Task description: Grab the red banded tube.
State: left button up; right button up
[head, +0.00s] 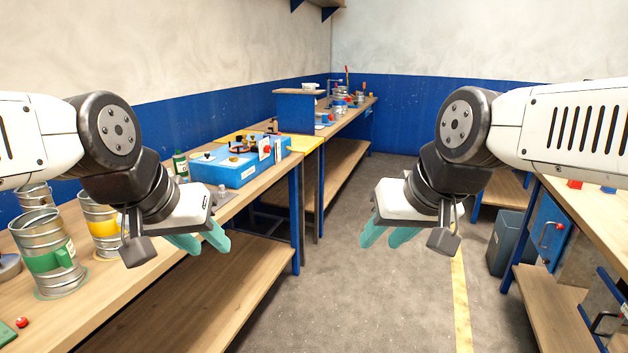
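I cannot make out a red band on any tube in the head view. On the left bench stand a metal tube with a green band (50,262), a metal tube with a yellow band (103,228), and a third metal tube (35,196) behind them whose band I cannot tell. My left gripper (201,241) is open and empty, its teal fingers apart, in front of the left bench's edge and right of the tubes. My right gripper (396,240) is open and empty above the floor between the benches.
A blue tool box (238,170) sits farther along the left bench (130,290). Small metal parts (340,104) stand on the far bench. A right bench (600,235) bears small red and blue items. A dark bin (508,242) stands beside it. The floor (350,300) between is clear.

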aim_at(347, 88)
jog(key=i+l+z, duration=0.35)
jog(key=i, duration=0.5)
jog(key=i+z, duration=0.35)
jog(key=i, duration=2.65)
jog(key=i+u, duration=0.25)
jog(key=i, duration=0.25)
jog(key=i+l+u, duration=0.2)
jog(key=i, duration=0.35)
jog(key=i+l+u, duration=0.25)
jog(key=i, duration=0.25)
jog(key=i+l+u, duration=0.2)
jog(key=i, duration=0.25)
jog(key=i+l+u, duration=0.45)
jog(key=i+l, duration=0.4)
jog(key=i, duration=0.25)
jog(key=i+l+u, duration=0.4)
jog(key=i+l, duration=0.5)
jog(key=l, duration=0.25)
